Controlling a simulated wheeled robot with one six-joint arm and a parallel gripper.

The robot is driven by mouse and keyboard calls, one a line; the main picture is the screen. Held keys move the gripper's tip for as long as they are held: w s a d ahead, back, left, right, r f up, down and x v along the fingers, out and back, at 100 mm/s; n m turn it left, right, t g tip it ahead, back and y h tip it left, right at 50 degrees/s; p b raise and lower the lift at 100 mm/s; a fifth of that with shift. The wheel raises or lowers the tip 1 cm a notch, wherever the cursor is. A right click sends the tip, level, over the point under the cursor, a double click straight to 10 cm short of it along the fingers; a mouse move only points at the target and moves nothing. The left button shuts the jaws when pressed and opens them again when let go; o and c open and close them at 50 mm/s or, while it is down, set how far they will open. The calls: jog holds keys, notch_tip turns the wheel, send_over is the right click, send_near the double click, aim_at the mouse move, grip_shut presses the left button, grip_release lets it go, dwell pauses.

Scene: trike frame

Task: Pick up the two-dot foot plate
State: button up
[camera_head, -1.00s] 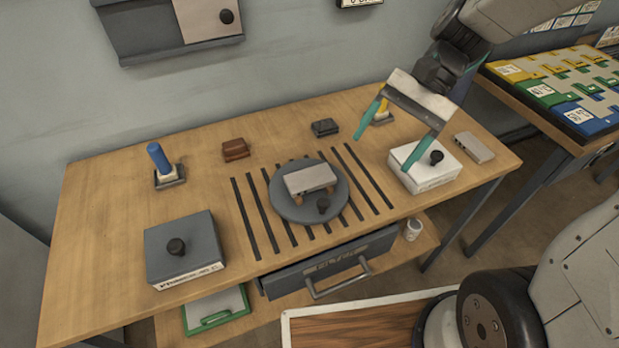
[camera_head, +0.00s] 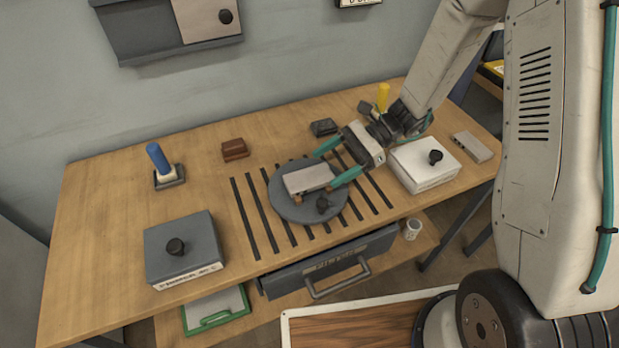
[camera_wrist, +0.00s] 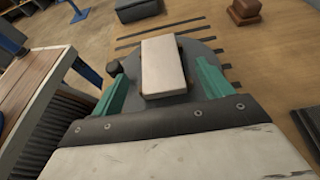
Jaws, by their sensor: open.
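A pale grey flat block (camera_head: 308,179) lies across the dark round turntable (camera_head: 284,205), resting on small brown pieces. It also shows in the wrist view (camera_wrist: 163,65), between my fingers. No dots can be made out on it, so I cannot tell whether it is the two-dot foot plate. A similar grey block (camera_head: 472,147) lies at the table's right end. My gripper (camera_head: 324,170) is open, its teal fingers spread on either side of the turntable block's near end. I cannot tell whether they touch it.
A black knob (camera_head: 322,204) stands on the turntable's front. A white box (camera_head: 424,166) stands to the right, a dark grey box (camera_head: 184,249) front left. A blue-handled tool (camera_head: 160,161), brown block (camera_head: 234,149) and dark block (camera_head: 323,127) stand behind. Dark strips line the tabletop.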

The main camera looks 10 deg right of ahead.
aim_at(309, 177)
jog(key=shift+x, duration=1.95)
jog(key=c, duration=1.3)
jog(key=shift+o, duration=0.2)
jog(key=shift+r, duration=0.1)
